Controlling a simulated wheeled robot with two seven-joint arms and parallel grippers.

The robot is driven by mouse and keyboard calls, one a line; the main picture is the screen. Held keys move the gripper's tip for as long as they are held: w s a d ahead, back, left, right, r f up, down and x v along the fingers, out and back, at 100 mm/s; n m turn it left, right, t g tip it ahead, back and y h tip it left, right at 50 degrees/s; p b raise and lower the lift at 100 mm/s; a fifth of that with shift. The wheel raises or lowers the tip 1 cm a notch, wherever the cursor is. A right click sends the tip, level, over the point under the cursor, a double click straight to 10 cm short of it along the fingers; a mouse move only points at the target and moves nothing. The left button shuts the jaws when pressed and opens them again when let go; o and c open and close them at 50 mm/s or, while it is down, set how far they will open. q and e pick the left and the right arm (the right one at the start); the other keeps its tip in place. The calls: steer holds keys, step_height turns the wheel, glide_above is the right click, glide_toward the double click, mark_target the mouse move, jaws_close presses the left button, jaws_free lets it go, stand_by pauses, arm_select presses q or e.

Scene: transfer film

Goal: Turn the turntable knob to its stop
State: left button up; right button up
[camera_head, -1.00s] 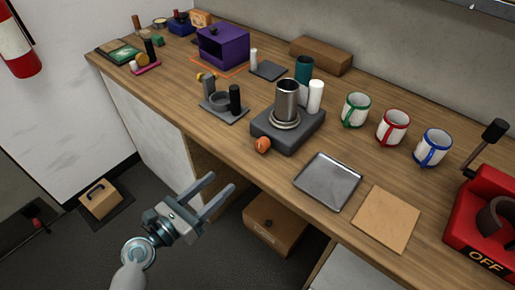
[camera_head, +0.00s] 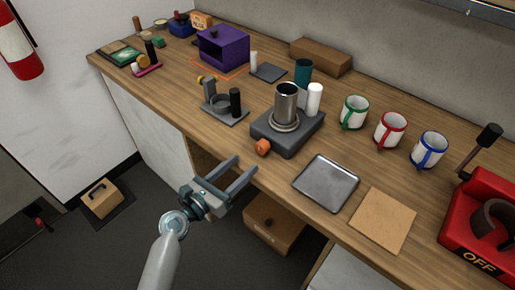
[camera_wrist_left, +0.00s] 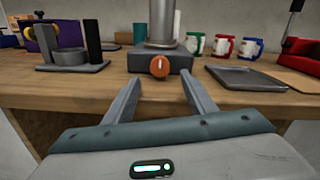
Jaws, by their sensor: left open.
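The turntable (camera_head: 299,137) is a dark grey block on the bench with a metal cylinder (camera_head: 286,103) standing on its round plate. Its orange knob (camera_head: 262,148) sits on the front face, near the bench's front edge. In the left wrist view the knob (camera_wrist_left: 160,66) shows a pale, nearly upright mark and lies ahead, between and beyond the fingertips. My left gripper (camera_head: 247,169) is open and empty, in front of the bench edge and short of the knob, apart from it. It also shows in the left wrist view (camera_wrist_left: 160,82). My right gripper is not in view.
A grey metal tray (camera_head: 326,183) and a tan board (camera_head: 383,220) lie right of the turntable. A grey holder with a black cylinder (camera_head: 235,100) stands to its left. Mugs with green, red (camera_head: 390,130) and blue handles stand farther right. A red switch box (camera_head: 478,225) stands at the right edge.

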mark_target(259, 150)
arm_select(q)
steer(key=p+x, duration=0.1)
steer(key=x, duration=0.7)
steer(key=c, duration=1)
steer(key=shift+c, duration=0.2)
steer(key=m, duration=0.3)
steer(key=shift+b, duration=0.35)
steer(key=m, duration=0.2)
steer(key=shift+m, duration=0.3)
